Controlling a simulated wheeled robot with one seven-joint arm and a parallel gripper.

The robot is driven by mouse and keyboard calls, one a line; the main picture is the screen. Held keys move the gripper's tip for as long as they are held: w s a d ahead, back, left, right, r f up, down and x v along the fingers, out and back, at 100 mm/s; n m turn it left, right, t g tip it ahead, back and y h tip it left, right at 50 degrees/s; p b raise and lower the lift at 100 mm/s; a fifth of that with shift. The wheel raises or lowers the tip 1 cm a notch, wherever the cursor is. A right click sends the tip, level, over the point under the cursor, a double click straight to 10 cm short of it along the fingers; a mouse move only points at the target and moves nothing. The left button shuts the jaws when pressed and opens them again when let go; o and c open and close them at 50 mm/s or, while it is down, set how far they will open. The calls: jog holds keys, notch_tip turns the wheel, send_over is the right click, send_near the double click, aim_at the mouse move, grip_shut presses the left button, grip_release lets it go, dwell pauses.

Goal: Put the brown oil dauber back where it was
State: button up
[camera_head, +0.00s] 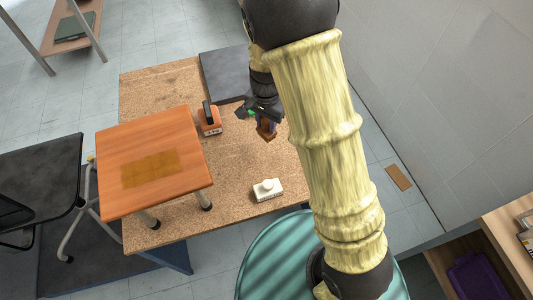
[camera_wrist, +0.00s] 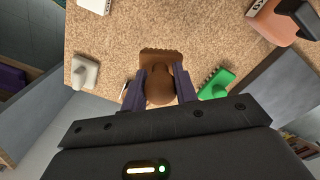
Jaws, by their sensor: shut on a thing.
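The brown oil dauber (camera_wrist: 161,86) is between the two dark purple fingers of my gripper (camera_wrist: 161,80) in the wrist view, with its rounded brown top toward the camera and its wider brush end beyond. My gripper (camera_head: 265,119) is shut on it. In the head view the dauber (camera_head: 266,131) hangs under my gripper over the speckled cork-brown tabletop (camera_head: 238,160). I cannot tell whether it touches the table. My arm hides part of the table's right side.
A green brush (camera_wrist: 217,84) lies close right of the dauber in the wrist view, a pale one (camera_wrist: 84,72) to the left.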

aim_at(266, 135)
jog(key=shift+f+b, duration=0.3)
jog(key=shift+f, duration=2.85)
jog(key=shift+f, duration=0.1)
jog(key=shift+f, duration=1.8)
jog(key=shift+f, duration=0.15)
jog(key=o, duration=0.9)
jog(key=shift+o, duration=0.2)
